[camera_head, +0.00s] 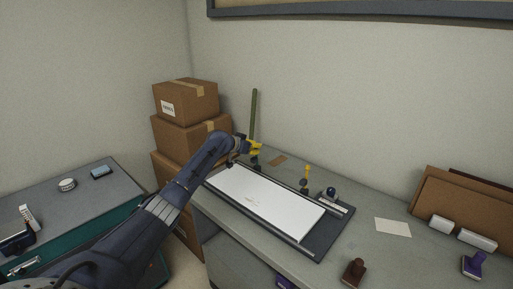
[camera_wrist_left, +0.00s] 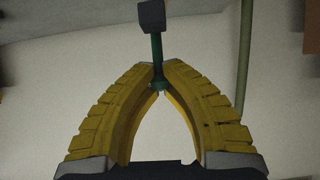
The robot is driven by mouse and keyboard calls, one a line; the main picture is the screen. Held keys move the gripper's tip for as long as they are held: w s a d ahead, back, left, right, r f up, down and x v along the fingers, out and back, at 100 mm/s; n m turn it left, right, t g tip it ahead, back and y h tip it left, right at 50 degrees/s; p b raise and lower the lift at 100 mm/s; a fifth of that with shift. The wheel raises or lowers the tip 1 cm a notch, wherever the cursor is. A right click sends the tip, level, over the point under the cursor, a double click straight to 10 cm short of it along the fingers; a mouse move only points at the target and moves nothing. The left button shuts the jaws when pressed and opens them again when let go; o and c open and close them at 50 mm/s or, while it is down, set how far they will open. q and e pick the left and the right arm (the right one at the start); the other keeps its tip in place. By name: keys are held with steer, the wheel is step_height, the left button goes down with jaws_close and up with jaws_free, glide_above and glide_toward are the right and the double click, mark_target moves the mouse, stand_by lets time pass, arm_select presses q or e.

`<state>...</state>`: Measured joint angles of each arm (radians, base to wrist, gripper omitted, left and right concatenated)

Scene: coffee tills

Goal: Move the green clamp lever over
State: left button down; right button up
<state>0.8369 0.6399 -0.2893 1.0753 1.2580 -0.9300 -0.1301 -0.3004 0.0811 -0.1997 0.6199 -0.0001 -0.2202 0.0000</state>
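The green clamp lever (camera_wrist_left: 156,48) shows in the left wrist view as a dark green stem with a dark grey block at one end. My left gripper (camera_wrist_left: 158,72) has its yellow fingertips drawn together on either side of the stem, and they appear to hold its rounded end. In the head view my left gripper (camera_head: 257,147) is at the back left corner of a dark board with a white sheet (camera_head: 262,201). The dark green part (camera_head: 254,161) there is small and partly hidden. My right gripper is in neither view.
A tall olive-green bar (camera_head: 254,112) stands upright just behind the gripper. A yellow lever (camera_head: 307,171) and a dark knob (camera_head: 330,192) are at the board's right. Cardboard boxes (camera_head: 186,102) are stacked at the left. Stamps and a white card (camera_head: 393,227) lie at the right.

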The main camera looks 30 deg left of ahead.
arm_select(q)
steer(key=shift+s+a+f, duration=0.1)
steer(key=shift+s+f, duration=0.05)
steer(key=shift+s, duration=0.4)
steer(key=shift+s+a+f, duration=0.1)
steer(key=shift+s, duration=0.4)
steer(key=shift+s+a+f, duration=0.15)
steer(key=shift+s+f, duration=0.2)
steer(key=shift+s, duration=0.3)
steer(key=shift+s+a+f, duration=0.15)
steer(key=shift+s+f, duration=0.15)
steer(key=shift+s, duration=0.35)
steer(key=shift+s+f, duration=0.1)
steer(key=shift+s+a+f, duration=0.15)
steer(key=shift+s+f, duration=0.8)
steer(key=shift+s, duration=0.05)
